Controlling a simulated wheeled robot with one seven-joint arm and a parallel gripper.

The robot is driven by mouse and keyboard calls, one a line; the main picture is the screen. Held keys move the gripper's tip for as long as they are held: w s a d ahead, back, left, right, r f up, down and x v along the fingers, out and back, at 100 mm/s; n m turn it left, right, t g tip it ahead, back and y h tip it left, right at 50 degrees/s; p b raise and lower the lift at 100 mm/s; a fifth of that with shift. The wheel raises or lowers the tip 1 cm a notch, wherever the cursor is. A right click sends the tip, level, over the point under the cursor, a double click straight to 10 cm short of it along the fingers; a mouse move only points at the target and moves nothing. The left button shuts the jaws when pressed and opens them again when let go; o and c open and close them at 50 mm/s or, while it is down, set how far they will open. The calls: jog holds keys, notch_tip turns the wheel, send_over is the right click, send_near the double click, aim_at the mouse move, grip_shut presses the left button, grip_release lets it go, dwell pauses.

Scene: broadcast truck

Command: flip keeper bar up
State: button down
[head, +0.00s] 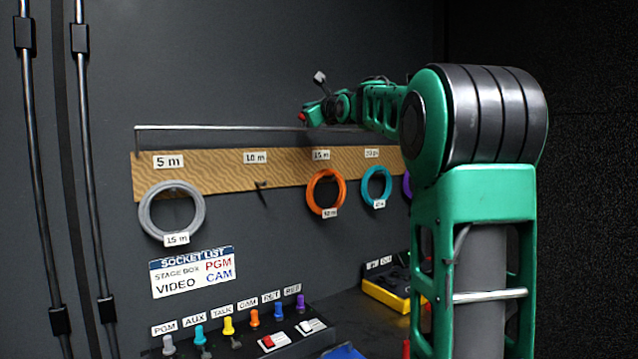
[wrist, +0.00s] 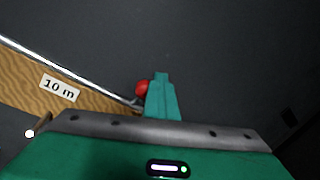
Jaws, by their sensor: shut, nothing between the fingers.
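The keeper bar (head: 220,128) is a thin metal rod running level along the top of the wooden hook board (head: 205,178), a little above its upper edge. Its left end bends down to the board. In the wrist view the bar (wrist: 60,70) slants in from the left towards my fingers. My gripper (head: 309,118) is shut and empty, just above the bar near the 15 m label. In the wrist view, my gripper (wrist: 162,93) is beside a red knob (wrist: 142,88). I cannot tell whether they touch or whether the knob belongs to the bar.
Grey (head: 147,213), orange (head: 311,190) and teal (head: 366,185) cable coils hang below the board; the 10 m hook (head: 262,185) is bare. A panel with coloured plugs (head: 228,325) and a yellow box (head: 385,293) sit below. The wall above the bar is clear.

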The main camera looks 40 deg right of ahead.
jog(key=shift+d+f, duration=1.05)
jog(key=shift+f, duration=1.4)
jog(key=s+a+r, duration=0.2)
jog(key=s+r, duration=0.5)
jog(key=r, duration=0.3)
jog(key=shift+s+r, duration=0.2)
jog(key=shift+s, duration=0.05)
